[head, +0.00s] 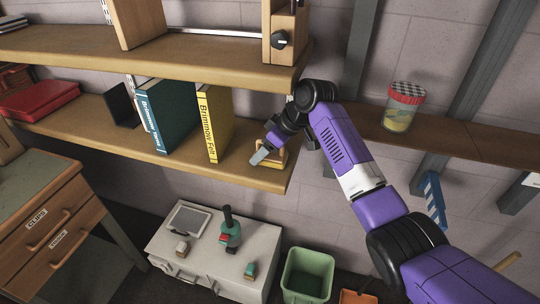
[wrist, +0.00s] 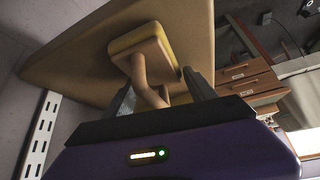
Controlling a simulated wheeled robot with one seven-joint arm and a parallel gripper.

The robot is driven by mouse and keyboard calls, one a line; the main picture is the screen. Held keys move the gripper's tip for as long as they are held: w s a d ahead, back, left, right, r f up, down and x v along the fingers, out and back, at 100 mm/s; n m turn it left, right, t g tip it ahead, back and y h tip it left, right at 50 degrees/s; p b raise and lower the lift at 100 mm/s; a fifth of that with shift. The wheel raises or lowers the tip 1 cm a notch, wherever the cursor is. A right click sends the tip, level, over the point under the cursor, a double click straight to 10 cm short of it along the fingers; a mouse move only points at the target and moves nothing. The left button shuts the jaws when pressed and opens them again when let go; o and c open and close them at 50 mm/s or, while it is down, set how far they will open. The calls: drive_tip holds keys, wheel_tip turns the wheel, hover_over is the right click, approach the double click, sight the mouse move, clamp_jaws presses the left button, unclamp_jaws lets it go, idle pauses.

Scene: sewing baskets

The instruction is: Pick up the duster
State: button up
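The duster (head: 277,157) sits near the right end of the lower wooden shelf in the head view, partly covered by my gripper (head: 262,153). In the wrist view the duster (wrist: 150,45) shows a flat block with a yellowish pad and a curved wooden handle. My gripper (wrist: 158,84) is open there, with its two dark fingers apart on either side of the handle. A gap shows beside the right finger. I cannot tell whether the left finger touches the handle.
The lower shelf (head: 180,167) also holds a yellow book (head: 213,124) and a teal book (head: 168,118) left of my gripper. The upper shelf (head: 190,52) overhangs it. A jar (head: 403,108) stands on the right shelf. A white cabinet (head: 218,262) and green bin (head: 308,276) are below.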

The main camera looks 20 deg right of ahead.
drive_tip(key=shift+c, duration=1)
drive_tip(key=shift+r, duration=0.1)
drive_tip(key=shift+r+b, duration=0.15)
drive_tip(key=shift+b, duration=0.3)
drive_tip(key=s+a+b, duration=0.2)
drive_tip(key=s+a, duration=0.8)
drive_tip(key=s, duration=0.4)
drive_tip(key=shift+s+a, duration=0.25)
drive_tip(key=shift+a, duration=0.05)
drive_tip(key=shift+r, duration=0.1)
